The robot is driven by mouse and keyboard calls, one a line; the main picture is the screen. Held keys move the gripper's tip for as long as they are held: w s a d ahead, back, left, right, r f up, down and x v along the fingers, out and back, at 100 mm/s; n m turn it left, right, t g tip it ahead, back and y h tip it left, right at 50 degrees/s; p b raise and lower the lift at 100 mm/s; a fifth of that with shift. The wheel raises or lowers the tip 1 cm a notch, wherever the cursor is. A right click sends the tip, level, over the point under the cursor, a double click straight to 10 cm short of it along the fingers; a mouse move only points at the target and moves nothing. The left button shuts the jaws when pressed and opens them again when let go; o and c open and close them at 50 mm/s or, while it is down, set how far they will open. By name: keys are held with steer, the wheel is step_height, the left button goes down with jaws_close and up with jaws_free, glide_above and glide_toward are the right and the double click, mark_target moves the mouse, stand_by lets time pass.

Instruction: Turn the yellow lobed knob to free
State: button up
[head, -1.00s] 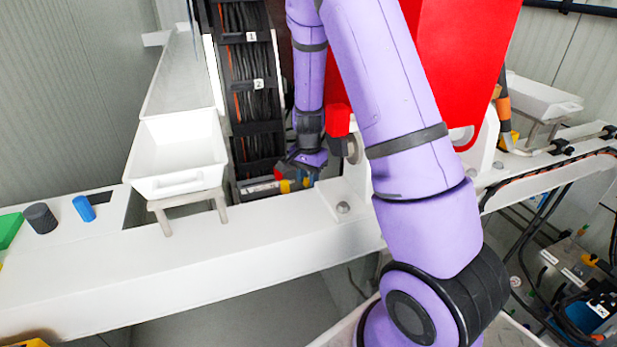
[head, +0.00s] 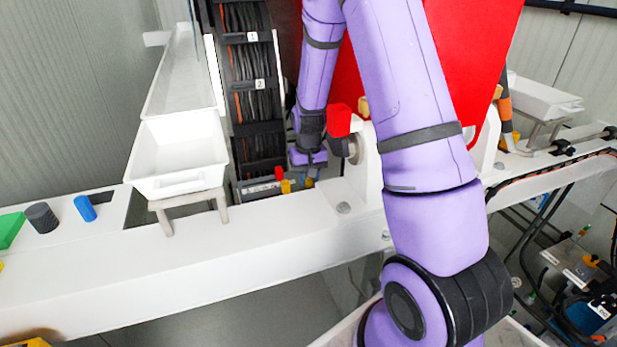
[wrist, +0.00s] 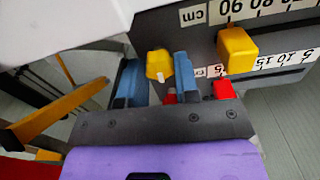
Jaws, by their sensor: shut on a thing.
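The yellow lobed knob (wrist: 158,66) shows in the wrist view, with a white mark on its face. My gripper (wrist: 157,75) has its two blue fingers on either side of the knob and is shut on it. Part of the knob's near side is hidden by the gripper's dark body. In the head view my gripper (head: 308,155) is low beside the cable rack, behind the white beam; its fingers cannot be made out there.
A yellow block (wrist: 238,50) and a red block (wrist: 223,90) sit by a cm scale (wrist: 265,12), right of my gripper. An orange-yellow bar (wrist: 60,112) is at left. A red-capped part (head: 340,120) stands close to my wrist. A white tray (head: 178,158) is at left.

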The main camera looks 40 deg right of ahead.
mark_target(308, 179)
steer(key=shift+n, duration=0.4)
steer(key=o, duration=0.9)
step_height(308, 179, up, 11)
steer(key=shift+f, duration=0.1)
stand_by(0.7)
